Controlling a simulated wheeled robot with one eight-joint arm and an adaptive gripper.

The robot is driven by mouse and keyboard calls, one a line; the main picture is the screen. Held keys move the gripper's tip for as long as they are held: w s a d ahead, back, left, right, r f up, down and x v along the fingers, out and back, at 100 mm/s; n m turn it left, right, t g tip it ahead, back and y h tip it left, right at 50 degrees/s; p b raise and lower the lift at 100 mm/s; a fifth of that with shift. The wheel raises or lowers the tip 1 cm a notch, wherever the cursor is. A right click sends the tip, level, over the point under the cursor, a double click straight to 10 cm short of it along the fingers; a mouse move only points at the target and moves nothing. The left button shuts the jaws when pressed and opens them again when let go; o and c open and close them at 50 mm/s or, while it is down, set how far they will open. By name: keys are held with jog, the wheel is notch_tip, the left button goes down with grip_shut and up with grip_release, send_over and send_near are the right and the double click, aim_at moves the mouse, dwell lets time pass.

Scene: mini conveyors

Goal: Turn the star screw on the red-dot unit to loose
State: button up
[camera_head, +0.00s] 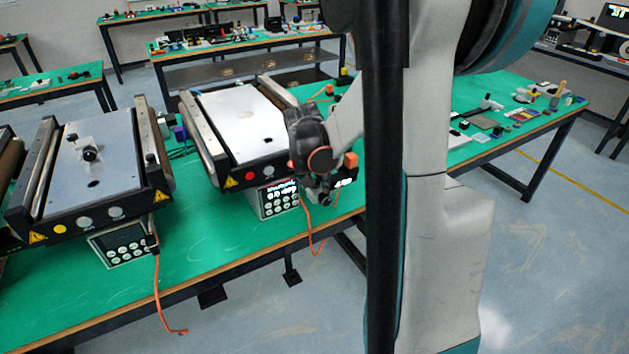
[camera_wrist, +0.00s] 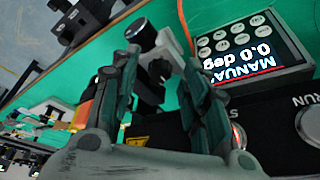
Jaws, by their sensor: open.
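The red-dot unit (camera_head: 195,127) is a mini conveyor with a white top, a black front panel and a red dot (camera_head: 250,176). My gripper (camera_head: 325,196) is at the right end of its front panel in the head view and hides that corner. In the wrist view my gripper (camera_wrist: 162,65) has its two fingers apart. A black knob (camera_wrist: 158,70), perhaps the star screw, shows between the fingers, partly hidden. Another black knob with a pale face (camera_wrist: 139,33) shows just beyond the left fingertip. I cannot tell whether the fingers touch either one.
A control box (camera_wrist: 265,45) with buttons and a display reading "MANUAL 0.0 deg" lies beside the right finger. An orange cable (camera_head: 314,240) hangs over the table's front edge. A second conveyor with a yellow dot (camera_head: 60,229) stands at left. Green table (camera_head: 215,240) is bare between them.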

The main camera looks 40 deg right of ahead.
grip_shut()
jog(key=shift+n, duration=0.4)
jog(key=n, duration=0.1)
jog(key=n+t+y, duration=0.1)
jog(key=n, duration=0.1)
jog(key=shift+s+d+p, duration=0.15)
jog(key=shift+s+p, duration=0.05)
jog(key=shift+p, duration=0.1)
jog(key=n, duration=0.1)
jog(key=n+y, duration=0.1)
jog(key=n, duration=0.1)
jog(key=n+t, duration=0.1)
jog(key=n, duration=0.1)
jog(key=shift+d+y, duration=0.25)
jog(key=shift+y, duration=0.05)
jog(key=n+y, duration=0.1)
jog(key=n, duration=0.3)
jog(key=shift+d+n+y+p, duration=0.15)
jog(key=shift+n+y+p, duration=0.15)
jog(key=shift+y, duration=0.1)
jog(key=shift+d+n+g+y, duration=0.15)
jog(key=shift+n+y, duration=0.25)
jog(key=shift+n, duration=0.65)
jog(key=shift+d+n+g+y, duration=0.15)
jog(key=shift+n+y, duration=0.25)
jog(key=shift+n, duration=0.65)
jog(key=shift+a, duration=0.1)
